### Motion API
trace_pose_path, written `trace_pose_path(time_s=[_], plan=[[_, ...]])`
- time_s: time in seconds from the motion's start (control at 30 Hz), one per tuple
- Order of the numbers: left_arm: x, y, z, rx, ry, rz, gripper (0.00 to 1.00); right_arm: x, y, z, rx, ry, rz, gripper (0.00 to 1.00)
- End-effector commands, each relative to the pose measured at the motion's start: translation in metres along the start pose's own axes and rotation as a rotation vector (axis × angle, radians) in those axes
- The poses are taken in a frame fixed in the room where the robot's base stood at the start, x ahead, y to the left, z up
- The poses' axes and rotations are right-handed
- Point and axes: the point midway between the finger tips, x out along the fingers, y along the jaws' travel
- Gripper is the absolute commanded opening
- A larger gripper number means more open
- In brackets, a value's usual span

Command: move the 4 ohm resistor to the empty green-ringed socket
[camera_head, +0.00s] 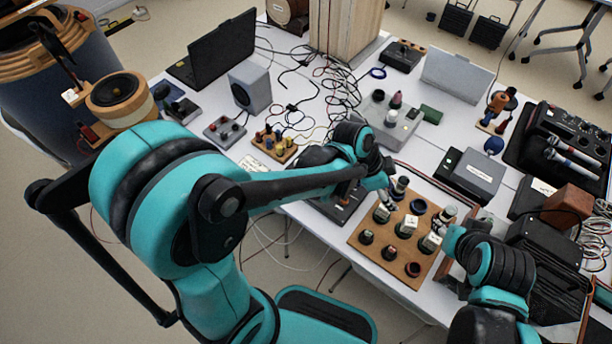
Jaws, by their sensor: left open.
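A brown wooden board (372,255) at the table's front edge carries several dark round sockets and small parts. White blocks with markings too small to read stand on it: a left one (382,213), a middle one (408,226) and a right one (432,242). I cannot tell which is the 4 ohm resistor. A dark ring (418,206) looks bluish and empty; a front socket (413,270) is dark, and I cannot make out a green ring for certain. My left gripper (388,181) is open over the board's back left edge. My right gripper (448,240) is at the board's right edge, its fingers unclear.
A grey box (470,174) stands behind the board to the right. Another grey unit with knobs (392,120) and tangled cables lie farther back. Dark equipment crowds the right.

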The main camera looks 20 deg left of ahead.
Motion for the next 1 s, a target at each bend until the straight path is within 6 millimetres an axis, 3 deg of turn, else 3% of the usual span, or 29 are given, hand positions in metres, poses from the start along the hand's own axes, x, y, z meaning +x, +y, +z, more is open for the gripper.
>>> trace_pose_path(time_s=[0.03,0.2,0.4,0.5,0.7,1.0], plan=[[-0.023,-0.003,0.012,-0.086,-0.013,-0.051,0.5,0.0,0.0,0.0,0.0,0.0,0.0,0.4],[-0.09,-0.01,0.056,-0.403,-0.033,-0.248,0.5,0.0,0.0,0.0,0.0,0.0,0.0,0.4],[-0.151,-0.004,0.113,-0.74,0.002,-0.473,0.5,0.0,0.0,0.0,0.0,0.0,0.0,0.4],[-0.171,0.002,0.136,-0.865,0.034,-0.561,0.5,0.0,0.0,0.0,0.0,0.0,0.0,0.4],[-0.188,0.008,0.16,-0.995,0.078,-0.654,0.5,0.0,0.0,0.0,0.0,0.0,0.0,0.4],[-0.19,0.008,0.162,-1.01,0.085,-0.665,0.5,0.0,0.0,0.0,0.0,0.0,0.0,0.4]])
